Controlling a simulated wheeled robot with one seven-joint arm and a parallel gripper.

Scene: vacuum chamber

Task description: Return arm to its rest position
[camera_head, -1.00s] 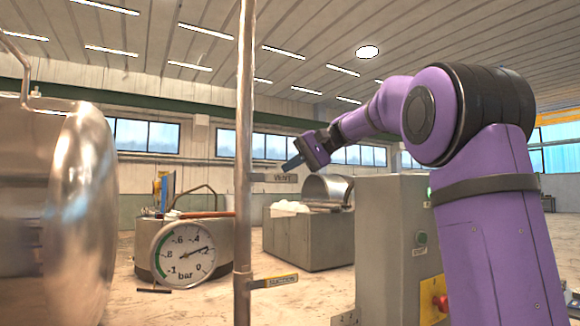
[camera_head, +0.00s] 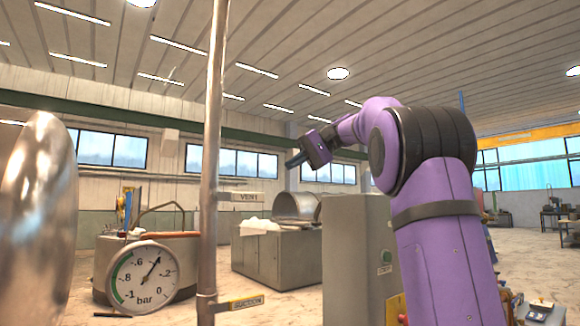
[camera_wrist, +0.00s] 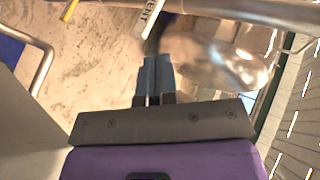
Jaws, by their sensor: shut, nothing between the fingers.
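My purple arm rises at the right of the head view and reaches left. My gripper (camera_head: 294,160) points left and slightly down in the air, to the right of the vertical steel pipe and above the grey block with the metal drum. In the wrist view my gripper (camera_wrist: 154,62) shows its two blue-grey fingers side by side, shut and empty. The VENT handle (camera_head: 247,197) sticks out from the pipe below and left of the gripper, apart from it. The SUCTION handle (camera_head: 246,302) is lower on the same pipe.
The vertical pipe (camera_head: 212,150) stands left of my gripper. A round pressure gauge (camera_head: 145,277) hangs at lower left, beside a shiny metal chamber (camera_head: 38,210). The air above is clear.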

